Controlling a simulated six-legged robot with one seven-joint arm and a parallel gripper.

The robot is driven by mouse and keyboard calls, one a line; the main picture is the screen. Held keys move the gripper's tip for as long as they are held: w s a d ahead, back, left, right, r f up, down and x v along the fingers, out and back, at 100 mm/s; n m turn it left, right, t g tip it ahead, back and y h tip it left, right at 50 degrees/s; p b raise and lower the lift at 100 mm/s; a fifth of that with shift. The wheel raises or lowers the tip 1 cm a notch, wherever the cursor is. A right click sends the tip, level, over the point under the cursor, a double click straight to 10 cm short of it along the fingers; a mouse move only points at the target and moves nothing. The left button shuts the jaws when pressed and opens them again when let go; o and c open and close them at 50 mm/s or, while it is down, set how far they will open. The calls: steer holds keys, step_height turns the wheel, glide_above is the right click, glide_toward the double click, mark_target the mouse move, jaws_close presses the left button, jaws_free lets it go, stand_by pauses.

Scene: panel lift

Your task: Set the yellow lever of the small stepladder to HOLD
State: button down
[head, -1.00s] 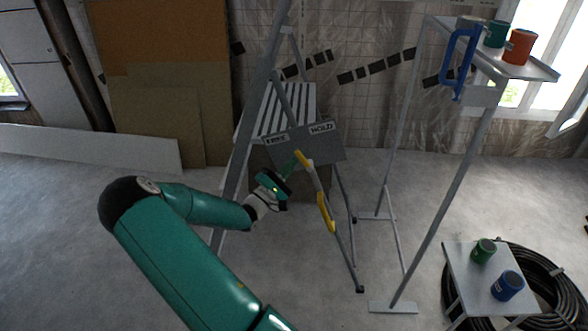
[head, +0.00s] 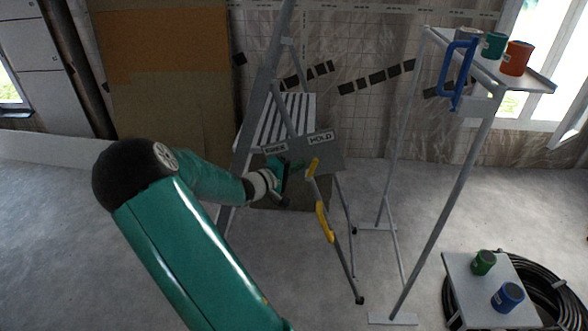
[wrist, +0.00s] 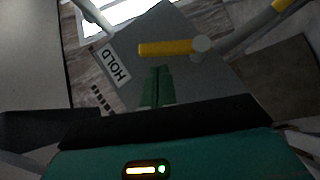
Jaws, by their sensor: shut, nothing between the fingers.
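The stepladder (head: 270,90) stands in the middle of the head view. Its grey plate (head: 332,160) carries a left label that seems to read FREE (head: 275,148) and a HOLD label (head: 320,137) on the right. The short yellow lever (head: 313,168) leans up and right, its tip below HOLD. In the wrist view the lever (wrist: 168,47) lies level, pivot at right, free end towards the HOLD label (wrist: 112,66). My gripper (head: 300,165) is shut and empty, just left of the lever. Its green fingers (wrist: 157,84) point at the lever; I cannot tell whether they touch.
A yellow grip (head: 324,222) sits on a ladder leg below the lever. A tall stand with a blue handle (head: 458,70) and paint cans is at right. A low table (head: 480,300) with two cans and a coiled black hose (head: 560,290) are at front right.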

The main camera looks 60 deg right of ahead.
steer(key=shift+s+d+r+m+t+y, duration=0.3)
steer(key=shift+s+m+y, duration=0.3)
steer(key=shift+m+y, duration=0.1)
steer(key=shift+s, duration=0.1)
steer(key=w+d+v, duration=0.1)
steer(key=w+v, duration=0.1)
steer(key=v, duration=1.1)
steer(key=shift+w, duration=0.3)
steer(key=shift+r, duration=0.1)
steer(key=shift+a, duration=0.1)
